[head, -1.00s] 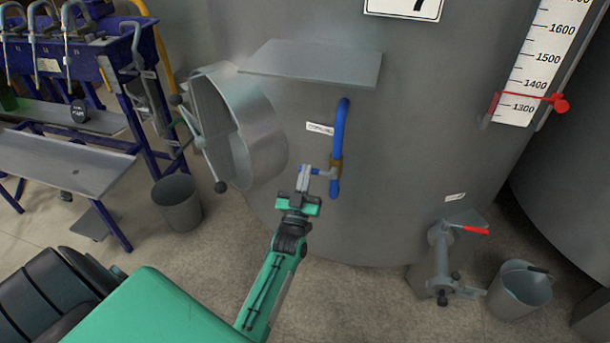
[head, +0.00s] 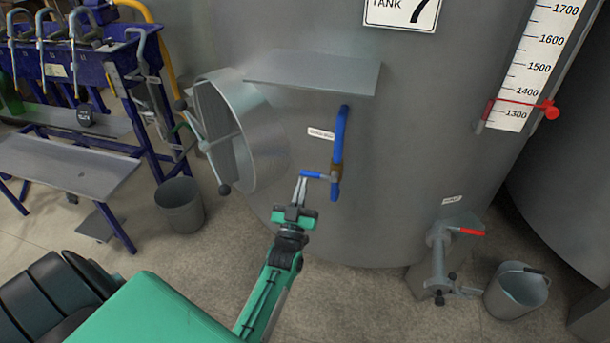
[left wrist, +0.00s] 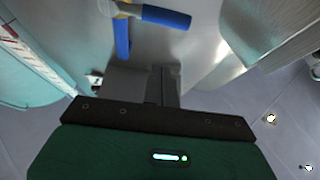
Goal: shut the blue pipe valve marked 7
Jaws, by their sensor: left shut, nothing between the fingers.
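The blue pipe (head: 341,135) runs down the front of the grey tank, with a brass-coloured valve body (head: 336,171) near its lower end. The valve's blue lever (head: 314,175) points left, roughly crosswise to the pipe. A sign (head: 402,12) on the tank reads TANK 7. My left gripper (head: 300,184) is shut and empty, its fingertips just below the lever's left end; I cannot tell whether they touch. In the left wrist view the lever (left wrist: 166,17) lies beyond the shut fingers (left wrist: 160,72), with the pipe (left wrist: 122,40) beside it. My right gripper is out of view.
A tap with a red handle (head: 470,232) and a bucket (head: 517,290) are at lower right. Another bucket (head: 180,208) and a blue rack (head: 130,75) are at left.

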